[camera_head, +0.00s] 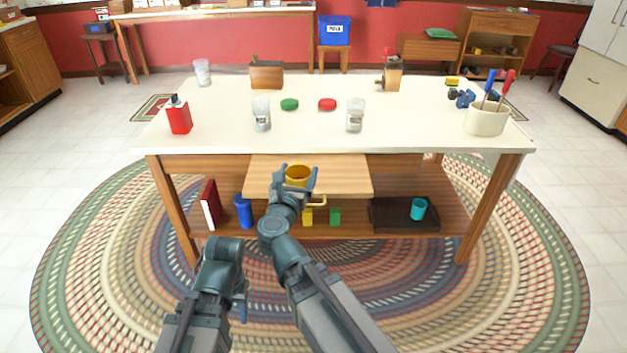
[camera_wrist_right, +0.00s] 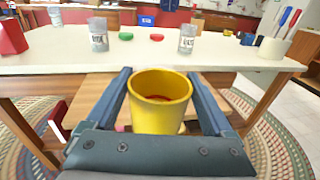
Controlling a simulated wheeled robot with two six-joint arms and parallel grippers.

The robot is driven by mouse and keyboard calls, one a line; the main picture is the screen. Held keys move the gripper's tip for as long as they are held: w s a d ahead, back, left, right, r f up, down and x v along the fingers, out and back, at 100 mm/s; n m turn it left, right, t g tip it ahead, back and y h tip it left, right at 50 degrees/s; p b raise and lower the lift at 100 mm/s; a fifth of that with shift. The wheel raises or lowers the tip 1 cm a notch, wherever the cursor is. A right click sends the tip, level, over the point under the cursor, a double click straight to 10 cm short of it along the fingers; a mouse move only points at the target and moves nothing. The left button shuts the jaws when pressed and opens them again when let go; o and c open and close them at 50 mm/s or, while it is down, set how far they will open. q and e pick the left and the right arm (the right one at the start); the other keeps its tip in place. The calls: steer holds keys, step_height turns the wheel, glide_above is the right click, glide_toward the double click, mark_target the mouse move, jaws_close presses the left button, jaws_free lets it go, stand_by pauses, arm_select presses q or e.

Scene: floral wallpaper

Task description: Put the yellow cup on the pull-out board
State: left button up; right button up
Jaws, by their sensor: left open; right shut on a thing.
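The yellow cup (camera_head: 298,171) is upright between the fingers of my right gripper (camera_head: 297,180), which is shut on it. In the right wrist view the cup (camera_wrist_right: 160,105) sits between the two fingers (camera_wrist_right: 165,100), its open top showing a reddish inside. The pull-out board (camera_head: 350,178) extends from the front of the table below the top; its wood also shows in the right wrist view (camera_wrist_right: 93,92). The cup overlaps the board in the head view; I cannot tell whether it touches it. My left gripper (camera_head: 240,302) is open and empty, low over the rug.
The white tabletop (camera_head: 310,135) holds a red bottle (camera_head: 179,115), glass jars (camera_head: 262,115), green (camera_head: 289,104) and red (camera_head: 327,104) items, and a utensil holder (camera_head: 486,119). The lower shelf holds a blue container (camera_head: 243,212) and a dark tray (camera_head: 390,216) with a teal cup (camera_head: 418,208).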

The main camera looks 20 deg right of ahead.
steer(key=w+d+f+b, duration=0.1)
steer(key=w+d, duration=0.1)
steer(key=w, duration=0.3)
steer(key=w+d+f+b, duration=0.2)
steer(key=w, duration=0.2)
steer(key=w+d+f+b, duration=0.2)
steer(key=w, duration=0.3)
steer(key=shift+w+d+f, duration=0.2)
steer(key=shift+w+d, duration=0.05)
steer(key=shift+w, duration=0.05)
steer(key=shift+r, duration=0.15)
